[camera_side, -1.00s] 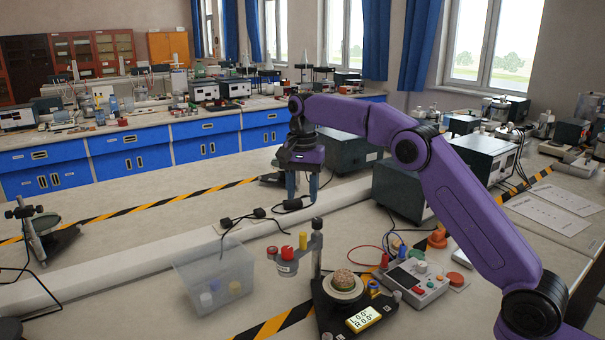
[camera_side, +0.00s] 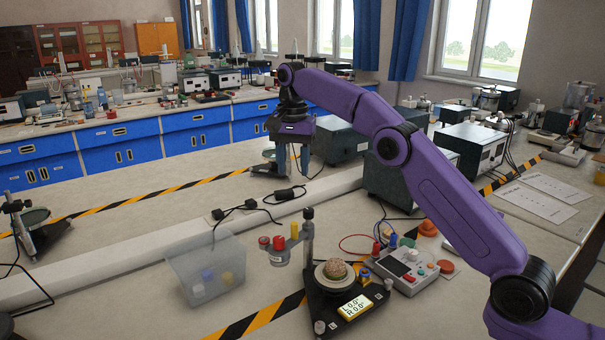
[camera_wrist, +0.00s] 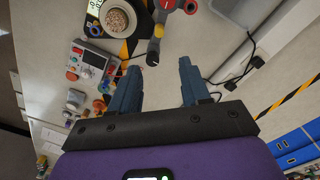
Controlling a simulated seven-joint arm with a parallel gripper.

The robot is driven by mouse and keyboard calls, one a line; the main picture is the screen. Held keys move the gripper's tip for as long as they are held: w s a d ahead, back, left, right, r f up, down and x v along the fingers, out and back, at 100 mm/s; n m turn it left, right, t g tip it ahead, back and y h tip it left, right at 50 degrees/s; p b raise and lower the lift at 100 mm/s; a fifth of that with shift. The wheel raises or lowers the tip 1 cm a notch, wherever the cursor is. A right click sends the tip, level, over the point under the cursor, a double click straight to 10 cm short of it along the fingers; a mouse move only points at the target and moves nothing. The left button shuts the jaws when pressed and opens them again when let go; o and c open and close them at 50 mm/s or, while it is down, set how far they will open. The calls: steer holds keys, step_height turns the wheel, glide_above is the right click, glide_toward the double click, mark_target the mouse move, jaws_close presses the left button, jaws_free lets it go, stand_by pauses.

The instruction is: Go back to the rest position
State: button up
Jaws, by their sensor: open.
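My purple arm reaches in from the right in the side view. My gripper (camera_side: 292,170) hangs over the far part of the bench with its two blue-grey fingers pointing down. It is open, and nothing shows between the fingers.
A control box (camera_side: 405,270), dark instruments (camera_side: 395,180) and cables (camera_side: 284,194) lie nearby.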

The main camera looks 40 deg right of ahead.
steer(key=shift+a, duration=0.1)
steer(key=s+a+n, duration=0.2)
steer(key=s+n, duration=0.2)
steer(key=s, duration=0.3)
steer(key=s+a+f+n, duration=0.1)
steer(key=s+a+n, duration=0.1)
steer(key=s+n, duration=0.35)
steer(key=s+a+n, duration=0.3)
steer(key=s, duration=0.6)
steer(key=s+d+f+n, duration=0.3)
steer(key=s+d, duration=0.1)
steer(key=s, duration=0.4)
steer(key=s+d+f+n, duration=0.3)
steer(key=s+d, duration=0.1)
steer(key=s, duration=0.4)
steer(key=s+d+f+n, duration=0.3)
steer(key=s+d+n, duration=0.1)
steer(key=s, duration=0.4)
steer(key=shift+s+d+f, duration=0.2)
steer(key=shift+f, duration=0.05)
